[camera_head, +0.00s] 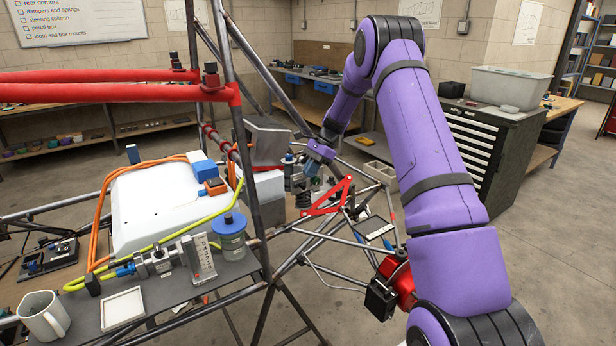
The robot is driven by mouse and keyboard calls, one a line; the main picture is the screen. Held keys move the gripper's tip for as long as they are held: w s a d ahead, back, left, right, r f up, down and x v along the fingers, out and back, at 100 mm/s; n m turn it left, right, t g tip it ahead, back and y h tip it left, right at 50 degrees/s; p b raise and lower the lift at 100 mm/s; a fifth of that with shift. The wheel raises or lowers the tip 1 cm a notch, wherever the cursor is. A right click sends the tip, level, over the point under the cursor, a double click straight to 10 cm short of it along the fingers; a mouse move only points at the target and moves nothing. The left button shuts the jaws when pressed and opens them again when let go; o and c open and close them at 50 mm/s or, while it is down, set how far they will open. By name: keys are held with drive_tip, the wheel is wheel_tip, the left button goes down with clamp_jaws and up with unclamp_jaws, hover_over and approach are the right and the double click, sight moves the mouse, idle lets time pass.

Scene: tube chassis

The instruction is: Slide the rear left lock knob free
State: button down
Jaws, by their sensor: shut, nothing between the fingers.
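My purple arm reaches over from the right, and my gripper (306,166) is small and far off, among the chassis tubes behind the red triangular bracket. It is shut and empty; its fingertips are hard to make out against the dark parts around them. I cannot tell for certain which part is the rear left lock knob. Small blue-topped parts (287,159) sit just left of my gripper, and whether they touch is unclear. Black knob-like fittings (210,70) stand on the red tubes at the upper left, well away from my gripper.
The red triangular bracket (328,201) and crossing grey tubes crowd the space below my gripper. A white box (150,205) with orange hoses, a blue-lidded jar (229,235) and a mug (44,315) stand at left. Open floor lies beyond the chassis.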

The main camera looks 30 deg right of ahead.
drive_tip(key=v, duration=1.1)
drive_tip(key=shift+r, duration=0.1)
